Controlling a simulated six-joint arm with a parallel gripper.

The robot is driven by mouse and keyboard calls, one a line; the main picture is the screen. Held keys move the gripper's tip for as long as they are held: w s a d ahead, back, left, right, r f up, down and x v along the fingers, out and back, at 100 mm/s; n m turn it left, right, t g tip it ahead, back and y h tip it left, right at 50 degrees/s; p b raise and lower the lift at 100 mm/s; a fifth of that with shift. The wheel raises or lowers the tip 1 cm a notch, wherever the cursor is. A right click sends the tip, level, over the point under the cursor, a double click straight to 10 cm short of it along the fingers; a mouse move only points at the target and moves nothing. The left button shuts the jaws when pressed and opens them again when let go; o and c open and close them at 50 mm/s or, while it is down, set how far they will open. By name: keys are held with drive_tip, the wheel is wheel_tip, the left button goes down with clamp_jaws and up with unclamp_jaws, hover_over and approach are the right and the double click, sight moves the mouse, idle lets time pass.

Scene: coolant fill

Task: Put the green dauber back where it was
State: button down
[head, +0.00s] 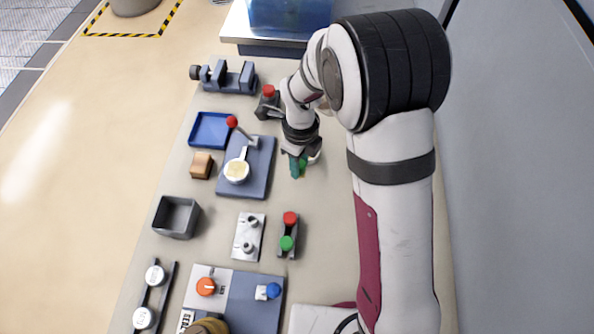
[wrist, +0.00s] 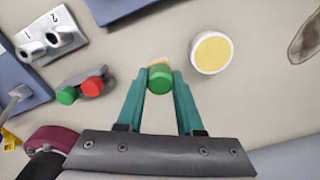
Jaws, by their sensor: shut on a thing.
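My gripper (head: 298,168) is low over the table, just right of the blue-grey plate in the head view. In the wrist view, its teal fingers (wrist: 159,82) are shut on the green dauber (wrist: 160,79), seen from its round green end. A small yellowish part shows just beyond the green end; I cannot tell what it belongs to. The dauber is mostly hidden by the fingers in the head view. Whether it touches the table is not clear. A round white dish with a yellow inside (wrist: 212,53) sits close to the right of the fingertips in the wrist view.
A block with red and green knobs (head: 289,231) stands nearer, beside a pale two-hole block (head: 248,237). The blue-grey plate (head: 258,183) carries a red-knobbed lever and a pale round dish. A blue tray (head: 195,143), wooden block (head: 201,165) and grey bin (head: 176,217) lie left.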

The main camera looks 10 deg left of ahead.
drive_tip(key=shift+a+f, duration=0.15)
drive_tip(key=shift+f, duration=1)
drive_tip(key=shift+a+f, duration=0.15)
drive_tip(key=shift+f, duration=0.95)
drive_tip(key=shift+f, duration=0.1)
drive_tip(key=c, duration=0.5)
unclamp_jaws()
drive_tip(key=shift+c, duration=0.2)
wheel_tip(320, 180, up, 12)
drive_tip(key=shift+r, duration=0.2)
drive_tip(key=s+d+r+n, duration=0.7)
drive_tip(key=s, duration=0.1)
drive_tip(key=s+d+r+n+y, duration=0.1)
drive_tip(key=s+d+n, duration=0.3)
drive_tip(key=s+n, duration=0.6)
drive_tip(key=s, duration=0.4)
drive_tip(key=shift+s+d+n+y, duration=0.2)
drive_tip(key=shift+n+y, duration=0.1)
drive_tip(key=shift+y, duration=0.1)
